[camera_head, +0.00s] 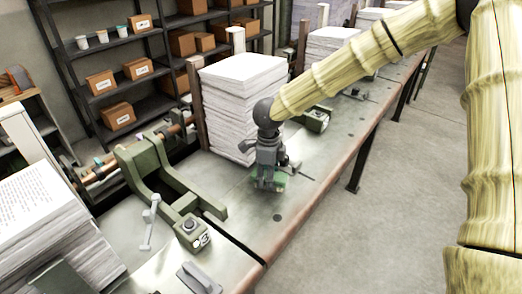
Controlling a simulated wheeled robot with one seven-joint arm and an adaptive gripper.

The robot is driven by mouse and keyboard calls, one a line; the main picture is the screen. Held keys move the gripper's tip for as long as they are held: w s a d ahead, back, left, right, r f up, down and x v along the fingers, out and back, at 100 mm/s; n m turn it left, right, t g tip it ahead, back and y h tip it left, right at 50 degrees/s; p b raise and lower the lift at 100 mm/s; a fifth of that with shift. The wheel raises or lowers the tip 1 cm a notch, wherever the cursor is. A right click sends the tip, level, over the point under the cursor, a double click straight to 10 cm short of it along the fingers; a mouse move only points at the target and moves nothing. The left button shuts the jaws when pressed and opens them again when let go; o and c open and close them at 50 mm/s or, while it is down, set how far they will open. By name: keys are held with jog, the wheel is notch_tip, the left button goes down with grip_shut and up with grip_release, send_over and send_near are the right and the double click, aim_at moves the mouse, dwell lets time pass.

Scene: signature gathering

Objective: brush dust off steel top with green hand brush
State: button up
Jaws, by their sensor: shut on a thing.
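The steel top (232,205) is a long grey metal table surface with dark round spots and a copper-coloured front edge. My gripper (268,180) points down over its middle and is shut on the green hand brush (279,182). Only a small green part of the brush shows beside and below my fingers, and my gripper hides the rest. The brush is at or just above the steel surface; I cannot tell whether it touches. No dust can be made out clearly at this size.
A tall paper stack (240,95) stands just behind my gripper. A small green device (317,119) lies behind on the right. Shelves with boxes (116,112) line the back.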

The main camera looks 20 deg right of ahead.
jog(key=shift+w+a+p, duration=0.35)
jog(key=shift+w+a, duration=0.1)
jog(key=r+p, duration=0.1)
jog(key=r, duration=0.1)
jog(key=shift+w+r+p, duration=0.35)
jog(key=shift+p, duration=0.05)
jog(key=shift+s+r+p, duration=0.35)
jog(key=shift+r+p, duration=0.45)
jog(key=shift+r, duration=0.05)
jog(key=shift+w+a+r+p, duration=0.1)
jog(key=shift+w+r+p, duration=0.15)
jog(key=shift+r+p, duration=0.75)
jog(key=shift+s+r+p, duration=0.2)
jog(key=shift+r+p, duration=0.75)
jog(key=shift+p, duration=0.15)
jog(key=shift+w+f, duration=0.1)
